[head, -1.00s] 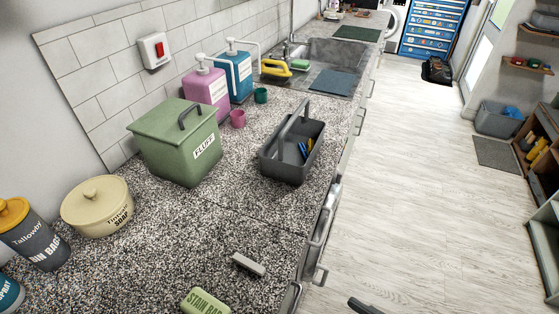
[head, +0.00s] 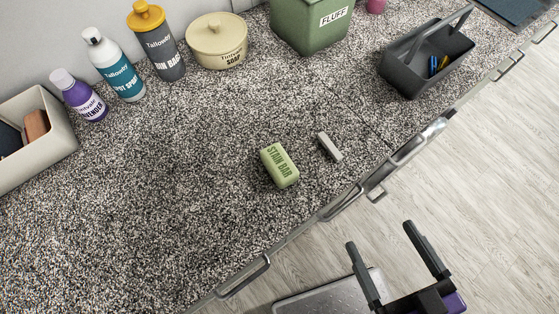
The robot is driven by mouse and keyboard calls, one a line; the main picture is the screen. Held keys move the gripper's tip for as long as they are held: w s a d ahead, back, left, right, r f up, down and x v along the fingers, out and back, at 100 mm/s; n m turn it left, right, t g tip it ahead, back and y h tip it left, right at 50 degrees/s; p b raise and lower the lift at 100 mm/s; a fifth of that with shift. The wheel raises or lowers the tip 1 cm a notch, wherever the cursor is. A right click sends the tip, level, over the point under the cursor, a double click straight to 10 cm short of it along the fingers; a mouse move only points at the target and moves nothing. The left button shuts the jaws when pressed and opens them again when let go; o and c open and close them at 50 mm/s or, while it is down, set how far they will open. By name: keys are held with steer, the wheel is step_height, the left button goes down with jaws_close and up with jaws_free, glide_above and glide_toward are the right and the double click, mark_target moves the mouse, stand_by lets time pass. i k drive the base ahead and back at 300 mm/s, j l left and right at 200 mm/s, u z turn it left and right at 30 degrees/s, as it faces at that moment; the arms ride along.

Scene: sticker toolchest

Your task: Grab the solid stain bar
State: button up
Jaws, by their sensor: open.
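The solid stain bar (head: 279,165) is a green block with "STAIN BAR" lettering. It lies flat on the speckled countertop (head: 200,210), a little back from the front edge. My gripper (head: 382,250) is at the lower right, beyond the counter's front edge as seen from above. Its two dark fingers are spread apart with nothing between them. It is apart from the bar, to its lower right.
A small grey block (head: 329,147) lies just right of the bar. A grey caddy (head: 405,80) stands at upper right, a green FLUFF bin (head: 300,35) and cream soap pot (head: 216,45) at the back. Bottles (head: 115,65) and a beige box (head: 55,150) stand left. Drawer handles (head: 245,280) jut from the front.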

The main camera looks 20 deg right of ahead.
mark_target(281, 167)
steer(key=k+j+u, duration=0.1)
steer(key=u, duration=0.25)
steer(key=j+u, duration=0.25)
steer(key=u, duration=0.15)
steer(key=k+j+u, duration=0.1)
steer(key=u, duration=0.25)
steer(key=j, duration=0.1)
